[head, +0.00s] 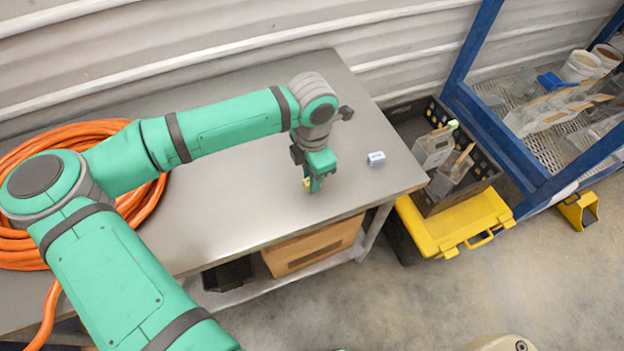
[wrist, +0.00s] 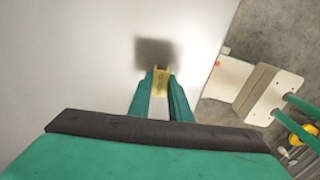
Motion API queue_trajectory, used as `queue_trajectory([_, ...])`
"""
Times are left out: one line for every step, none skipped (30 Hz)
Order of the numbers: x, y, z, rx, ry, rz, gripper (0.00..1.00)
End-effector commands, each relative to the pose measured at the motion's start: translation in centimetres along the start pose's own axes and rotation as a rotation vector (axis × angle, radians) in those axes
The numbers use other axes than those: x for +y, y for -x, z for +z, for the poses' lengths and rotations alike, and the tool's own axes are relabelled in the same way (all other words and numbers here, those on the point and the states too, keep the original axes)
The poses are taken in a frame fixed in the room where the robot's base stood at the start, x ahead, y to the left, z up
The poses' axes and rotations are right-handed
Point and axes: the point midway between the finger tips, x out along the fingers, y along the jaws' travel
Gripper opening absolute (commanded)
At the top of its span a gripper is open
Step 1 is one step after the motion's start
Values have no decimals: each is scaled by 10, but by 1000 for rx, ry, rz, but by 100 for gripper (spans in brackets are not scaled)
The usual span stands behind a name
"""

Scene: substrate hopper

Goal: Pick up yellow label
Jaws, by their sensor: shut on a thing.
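The yellow label (wrist: 161,80) is between the fingertips of my gripper (wrist: 160,88) in the wrist view, with its upper part sticking out past them. My gripper is shut on it. In the head view my gripper (head: 312,184) points down over the front right part of the grey table (head: 230,205). Only a small bit of the yellow label (head: 307,184) shows there beside the fingers. I cannot tell whether the label touches the table top.
A small white and blue item (head: 376,158) lies on the table right of my gripper. An orange hose (head: 143,205) is coiled at the left. A dark crate (head: 470,185) on a yellow toolbox (head: 455,225) stands right of the table, near a blue-framed rack (head: 505,145).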

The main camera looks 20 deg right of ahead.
Motion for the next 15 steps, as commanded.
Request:
queue_trajectory([1,8,0,0,0,4,0])
queue_trajectory([1,13,0,0,0,4,0])
queue_trajectory([0,20,1,0,-2,4,0])
queue_trajectory([-5,24,3,0,-4,4,0])
queue_trajectory([-9,29,5,0,-4,3,0])
queue_trajectory([-15,37,8,0,-5,5,0])
queue_trajectory([-20,43,10,1,-5,4,0])
queue_trajectory([-25,49,12,1,-7,5,0])
queue_trajectory([-32,58,16,1,-7,5,0])
queue_trajectory([-37,65,18,1,-7,6,0])
queue_trajectory([-42,72,20,0,-6,5,0])
queue_trajectory([-48,80,23,1,-6,6,0])
queue_trajectory([-57,82,26,1,-6,3,0])
queue_trajectory([-64,84,29,1,-7,3,0])
queue_trajectory([-71,88,32,1,-5,4,0])
